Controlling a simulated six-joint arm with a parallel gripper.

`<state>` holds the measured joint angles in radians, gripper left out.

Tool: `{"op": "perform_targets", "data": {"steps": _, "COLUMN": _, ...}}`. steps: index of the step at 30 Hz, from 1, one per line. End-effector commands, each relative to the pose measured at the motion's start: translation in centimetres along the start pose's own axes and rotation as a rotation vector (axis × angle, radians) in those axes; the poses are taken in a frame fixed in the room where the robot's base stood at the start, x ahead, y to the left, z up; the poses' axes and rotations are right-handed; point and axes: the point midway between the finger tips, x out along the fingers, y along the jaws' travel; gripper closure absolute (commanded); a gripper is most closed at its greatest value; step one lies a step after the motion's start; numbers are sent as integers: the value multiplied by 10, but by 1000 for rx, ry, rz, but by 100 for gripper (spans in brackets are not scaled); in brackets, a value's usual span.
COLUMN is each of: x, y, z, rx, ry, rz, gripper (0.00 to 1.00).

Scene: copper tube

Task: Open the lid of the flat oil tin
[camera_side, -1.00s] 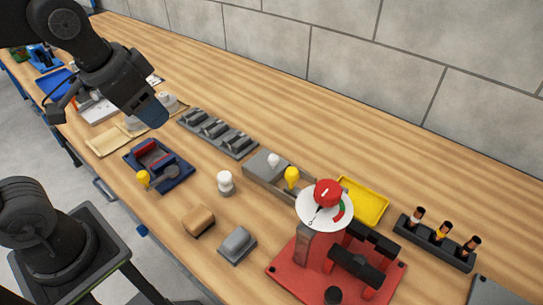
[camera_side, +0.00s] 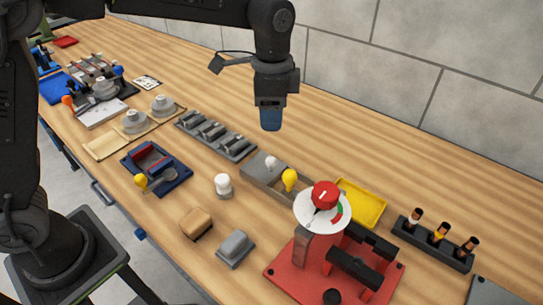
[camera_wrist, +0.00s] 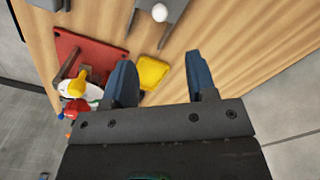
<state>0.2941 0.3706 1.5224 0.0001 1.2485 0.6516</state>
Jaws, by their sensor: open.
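A low grey box with a flat lid and a white round knob (camera_side: 262,168) stands mid-bench in the side view and looks most like the flat oil tin, though no label shows. Its flat cover sits over the left part, and a yellow bulb-shaped piece (camera_side: 289,177) stands at its right part. In the wrist view the box with its white knob (camera_wrist: 160,12) is at the top edge, partly cut off. My gripper (camera_side: 270,122) points down in the air above and behind the box, apart from it. In the wrist view my blue fingers (camera_wrist: 158,58) are spread with nothing between them.
A yellow tray (camera_side: 362,207) and a red-based gauge fixture (camera_side: 330,255) stand to the right. A grey rack (camera_side: 216,134) lies to the left. A white bottle (camera_side: 223,185), tan block (camera_side: 196,222) and grey block (camera_side: 236,246) stand in front.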

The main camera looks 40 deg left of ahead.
Motion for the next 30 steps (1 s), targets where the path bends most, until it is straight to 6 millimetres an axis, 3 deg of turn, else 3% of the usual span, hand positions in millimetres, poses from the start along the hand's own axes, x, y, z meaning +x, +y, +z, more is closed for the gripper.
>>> {"op": "perform_targets", "data": {"steps": 15, "x": 100, "y": 0, "z": 2, "rx": -4, "ry": -4, "rz": 1, "gripper": 48}}
{"op": "perform_targets", "data": {"steps": 21, "x": 119, "y": 0, "z": 1, "rx": -4, "ry": -1, "rz": -1, "gripper": 48}}
{"op": "perform_targets", "data": {"steps": 30, "x": 122, "y": 0, "z": 1, "rx": -4, "ry": 0, "rz": -2, "gripper": 48}}
